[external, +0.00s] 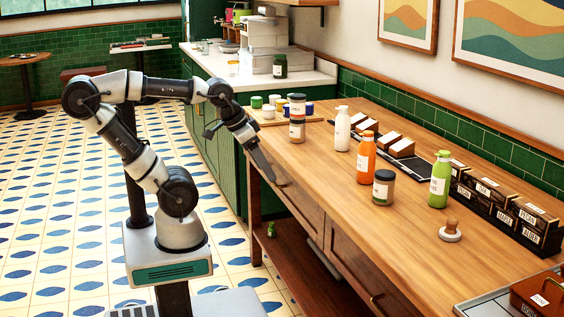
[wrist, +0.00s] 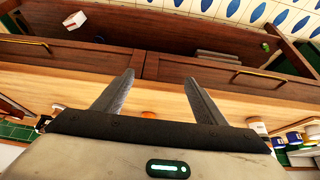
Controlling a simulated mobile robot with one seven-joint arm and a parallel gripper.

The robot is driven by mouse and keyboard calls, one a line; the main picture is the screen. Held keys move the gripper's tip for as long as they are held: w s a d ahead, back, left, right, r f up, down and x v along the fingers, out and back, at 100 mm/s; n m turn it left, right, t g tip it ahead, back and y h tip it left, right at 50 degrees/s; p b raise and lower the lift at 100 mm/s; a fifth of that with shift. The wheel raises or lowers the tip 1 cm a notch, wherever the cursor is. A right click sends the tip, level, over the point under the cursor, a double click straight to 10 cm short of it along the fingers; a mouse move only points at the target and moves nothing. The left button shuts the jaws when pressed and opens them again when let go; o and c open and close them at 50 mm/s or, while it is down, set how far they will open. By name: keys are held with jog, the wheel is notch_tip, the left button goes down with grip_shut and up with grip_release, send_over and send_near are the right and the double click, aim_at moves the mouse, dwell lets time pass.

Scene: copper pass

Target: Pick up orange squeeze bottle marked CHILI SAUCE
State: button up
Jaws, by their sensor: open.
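The orange squeeze bottle (external: 366,158) stands upright on the wooden counter, between a white bottle and a dark-lidded jar. Its pale label is too small to read. My gripper (external: 266,172) is at the counter's front edge, left of the bottle and well apart from it. In the wrist view my gripper (wrist: 159,80) is open, with nothing between its fingers, above the counter front. A small orange patch (wrist: 148,114) shows just beyond the gripper's palm; I cannot tell for certain whether it is the bottle.
A white bottle (external: 342,129), a dark-lidded jar (external: 383,188) and a green bottle (external: 440,181) stand near the orange one. Stacked jars (external: 297,120) stand at the far left end. A wooden-handled stamp (external: 451,231) lies nearer. The counter's front left is clear.

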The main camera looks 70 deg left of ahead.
notch_tip(320, 180, up, 16)
jog(key=n+g+p, duration=0.4)
jog(key=g+p, duration=0.2)
jog(key=p, duration=1.6)
send_over(370, 136)
jog(key=a, duration=0.1)
jog(key=shift+w+a+f, duration=0.1)
jog(key=shift+w+f, duration=0.05)
jog(key=shift+w, duration=0.15)
jog(key=shift+w+f, duration=0.1)
jog(key=shift+f, duration=0.25)
notch_tip(370, 136, down, 12)
jog(key=shift+r, duration=0.2)
jog(key=shift+s+a+f, duration=0.1)
jog(key=shift+f, duration=1.3)
jog(key=shift+s+a+f, duration=0.1)
jog(key=shift+f, duration=1.25)
